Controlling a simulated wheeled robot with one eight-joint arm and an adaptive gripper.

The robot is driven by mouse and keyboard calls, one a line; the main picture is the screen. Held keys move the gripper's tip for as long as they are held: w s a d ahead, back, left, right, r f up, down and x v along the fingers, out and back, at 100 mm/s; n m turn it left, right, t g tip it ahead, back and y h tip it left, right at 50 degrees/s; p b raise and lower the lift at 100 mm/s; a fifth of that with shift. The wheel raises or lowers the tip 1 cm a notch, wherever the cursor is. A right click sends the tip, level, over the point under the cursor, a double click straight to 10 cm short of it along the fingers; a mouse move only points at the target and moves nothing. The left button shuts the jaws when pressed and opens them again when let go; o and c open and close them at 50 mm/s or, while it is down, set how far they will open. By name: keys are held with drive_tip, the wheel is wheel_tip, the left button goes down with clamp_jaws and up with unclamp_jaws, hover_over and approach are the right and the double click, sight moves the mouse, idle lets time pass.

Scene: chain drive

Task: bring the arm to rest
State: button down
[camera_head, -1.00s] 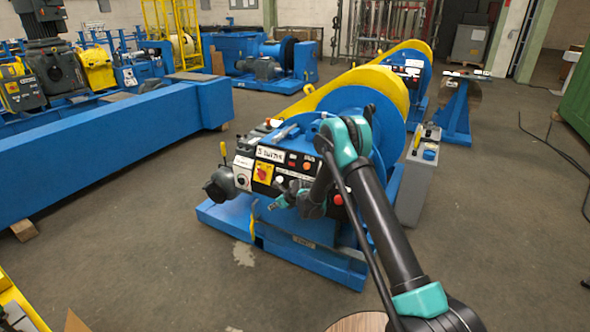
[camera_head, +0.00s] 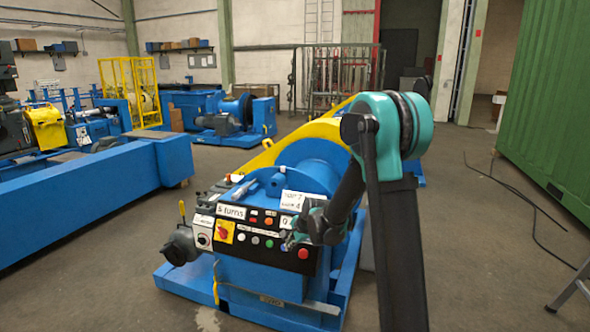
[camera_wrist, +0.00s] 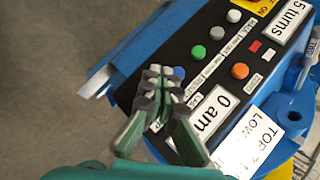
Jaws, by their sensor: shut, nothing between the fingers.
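My gripper (camera_head: 288,243) is in front of the control panel on the blue chain drive machine, its fingers shut and empty. In the wrist view my gripper (camera_wrist: 154,74) points over the black control panel (camera_wrist: 200,45), with its fingertips close together near a blue button (camera_wrist: 179,72). I cannot tell whether the fingers touch the panel. My arm rises from the lower right, bends at a teal elbow and slopes down to the panel. The gripper hides part of the panel's right side in the head view.
The panel carries a "5 turns" label (camera_head: 231,211), a red-and-yellow switch (camera_head: 224,231) and several buttons. A white TOP/LOW card (camera_wrist: 248,141) sits at its edge. A long blue beam (camera_head: 75,200) lies left. A green container (camera_head: 545,110) stands right. Open floor lies between.

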drive_tip(key=s+d+r+n+h, duration=0.1)
drive_tip(key=s+d+r+n, duration=0.15)
drive_tip(key=s+d, duration=0.4)
drive_tip(key=s+d+r+n+h, duration=0.1)
drive_tip(key=s+d+r+n, duration=0.1)
drive_tip(key=s+d+n, duration=0.35)
drive_tip(key=s+d+f+n+h, duration=0.1)
drive_tip(key=s+d, duration=0.3)
drive_tip(key=s, duration=0.6)
drive_tip(key=s+d+f+n+h, duration=0.1)
drive_tip(key=s+d+n, duration=0.3)
drive_tip(key=s, duration=0.6)
drive_tip(key=shift+d+f+g, duration=0.4)
drive_tip(key=shift+d+f, duration=0.15)
drive_tip(key=shift+w, duration=0.1)
